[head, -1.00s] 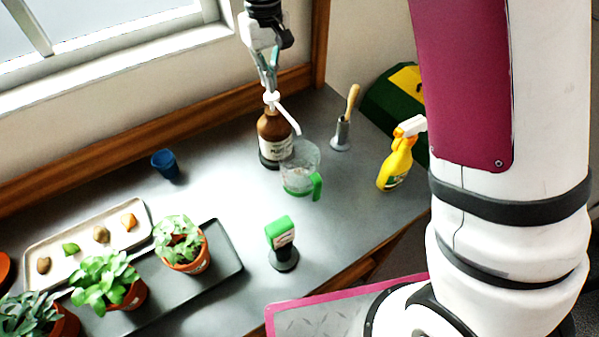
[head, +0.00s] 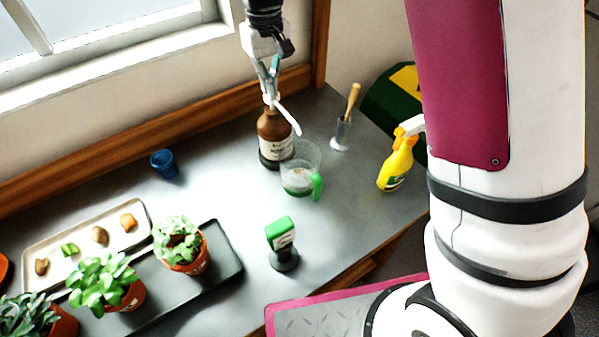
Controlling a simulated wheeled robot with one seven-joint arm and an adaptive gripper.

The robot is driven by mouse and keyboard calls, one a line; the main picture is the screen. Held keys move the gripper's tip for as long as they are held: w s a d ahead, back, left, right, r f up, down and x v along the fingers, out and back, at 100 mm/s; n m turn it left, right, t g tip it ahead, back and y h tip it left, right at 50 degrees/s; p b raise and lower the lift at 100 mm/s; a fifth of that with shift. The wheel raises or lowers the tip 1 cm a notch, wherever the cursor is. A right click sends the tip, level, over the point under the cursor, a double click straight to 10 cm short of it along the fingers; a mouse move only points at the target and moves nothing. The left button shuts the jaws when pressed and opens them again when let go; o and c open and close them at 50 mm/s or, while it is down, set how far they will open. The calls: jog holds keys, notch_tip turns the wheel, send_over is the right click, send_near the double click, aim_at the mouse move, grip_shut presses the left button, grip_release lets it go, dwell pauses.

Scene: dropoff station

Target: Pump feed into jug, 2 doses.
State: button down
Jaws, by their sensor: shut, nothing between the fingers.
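The brown feed bottle (head: 274,140) with a pale label stands upright at the back of the grey bench. Its white pump head (head: 284,113) has a spout that slants down to the right, over the jug. The clear jug (head: 298,170) with a green handle stands directly in front and to the right of the bottle. Some liquid or green tint shows low in it; the level is hard to read. My gripper (head: 270,96) is shut and empty, pointing down, with its fingertips at the top of the pump head.
A dark stand with a green-topped block (head: 281,242) stands in front of the jug. A yellow spray bottle (head: 396,165) and a wooden-handled tool in a holder (head: 344,125) are to the right. A blue cup (head: 165,164), a tray of samples (head: 48,240) and potted plants (head: 180,245) are left.

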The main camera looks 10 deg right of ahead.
jog(key=shift+f, duration=0.9)
jog(key=shift+r+p, duration=0.3)
jog(key=shift+r, duration=1.55)
notch_tip(320, 180, up, 6)
jog(key=shift+p, duration=0.65)
